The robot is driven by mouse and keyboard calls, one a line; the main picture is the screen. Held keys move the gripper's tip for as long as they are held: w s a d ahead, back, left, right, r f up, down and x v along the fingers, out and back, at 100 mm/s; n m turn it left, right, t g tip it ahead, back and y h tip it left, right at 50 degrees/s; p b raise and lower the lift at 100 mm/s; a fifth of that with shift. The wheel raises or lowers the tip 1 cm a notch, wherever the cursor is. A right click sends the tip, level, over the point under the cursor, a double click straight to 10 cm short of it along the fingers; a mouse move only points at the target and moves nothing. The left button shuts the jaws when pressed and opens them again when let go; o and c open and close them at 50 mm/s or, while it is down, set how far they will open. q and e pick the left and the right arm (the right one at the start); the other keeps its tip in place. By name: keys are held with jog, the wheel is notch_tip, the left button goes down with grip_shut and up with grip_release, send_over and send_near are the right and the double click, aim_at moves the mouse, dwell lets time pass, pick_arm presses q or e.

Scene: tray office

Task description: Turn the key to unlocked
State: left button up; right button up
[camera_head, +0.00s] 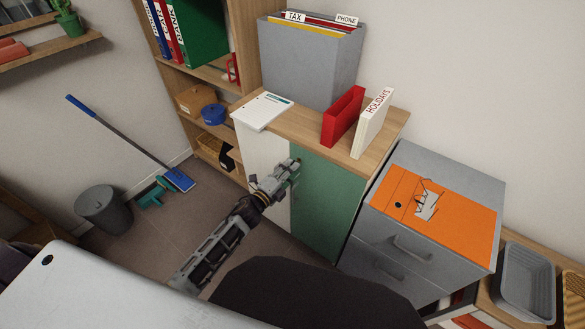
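A low cabinet has a wooden top (310,120), a white door (262,160) on the left and a green door (325,205) on the right. My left arm reaches up from below, and my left gripper (291,167) is in front of the upper part of the doors, near the seam where white meets green. I cannot make out a key or a lock; the gripper may be covering them. Whether its fingers touch the door, or are open or shut, is too small to tell. My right gripper is not in view.
On the cabinet top are a grey file box (310,65), a notepad (262,111), a red binder (343,117) and a white binder (371,125). A grey drawer unit (380,262) with an orange folder (460,228) stands right. A bin (103,209) and broom (130,142) are left.

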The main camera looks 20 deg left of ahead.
pick_arm(q)
jog(key=v, duration=1)
dwell(0.3)
jog(key=shift+w, duration=0.1)
dwell(0.5)
